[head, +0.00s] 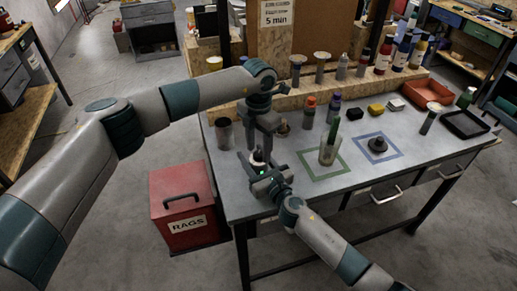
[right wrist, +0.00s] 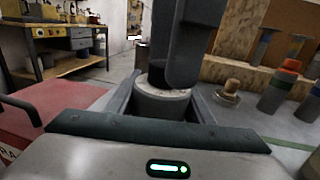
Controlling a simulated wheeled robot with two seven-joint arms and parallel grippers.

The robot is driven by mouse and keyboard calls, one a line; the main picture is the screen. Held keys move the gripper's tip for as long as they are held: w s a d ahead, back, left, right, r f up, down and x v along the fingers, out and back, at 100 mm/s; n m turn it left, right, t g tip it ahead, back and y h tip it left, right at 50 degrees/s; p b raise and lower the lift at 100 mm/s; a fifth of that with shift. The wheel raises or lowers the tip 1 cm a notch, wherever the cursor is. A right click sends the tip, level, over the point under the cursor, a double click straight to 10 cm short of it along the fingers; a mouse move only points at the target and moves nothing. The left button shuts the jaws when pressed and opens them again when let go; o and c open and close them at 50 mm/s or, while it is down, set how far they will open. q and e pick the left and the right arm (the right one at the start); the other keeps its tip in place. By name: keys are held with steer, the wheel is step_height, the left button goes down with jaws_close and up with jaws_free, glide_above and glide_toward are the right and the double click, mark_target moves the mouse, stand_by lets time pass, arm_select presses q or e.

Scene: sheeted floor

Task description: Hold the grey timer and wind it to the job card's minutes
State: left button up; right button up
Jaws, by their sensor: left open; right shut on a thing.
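The grey timer (head: 257,157) is at the left end of the grey workbench; its pale top rim and round grey body show in the right wrist view (right wrist: 162,104). My right gripper (head: 259,165) is shut on the timer, one finger on each side. My left gripper (head: 260,143) is open and points down right over the timer's top. Its dark finger (right wrist: 196,45) hides part of the top in the right wrist view, so the dial and its setting cannot be read. The job card (head: 279,14) on the back board reads "5 min".
A dark cup (head: 224,132) and a small knobbed piece (head: 283,129) stand close to the grippers. A beaker (head: 328,152) stands in the green square, a dark piece (head: 377,146) in the blue one. Bottles line the back ledge. A red RAGS bin (head: 183,190) stands left of the bench.

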mark_target(259, 153)
arm_select(q)
step_height(259, 153, up, 11)
steer(key=shift+r, duration=0.15)
stand_by(0.4)
arm_select(e)
steer(key=o, duration=1.2)
steer(key=shift+s, duration=0.15)
steer(key=v, duration=1.1)
steer(key=shift+s+d+f, duration=0.1)
steer(key=shift+s+d, duration=0.15)
steer(key=shift+s, duration=0.05)
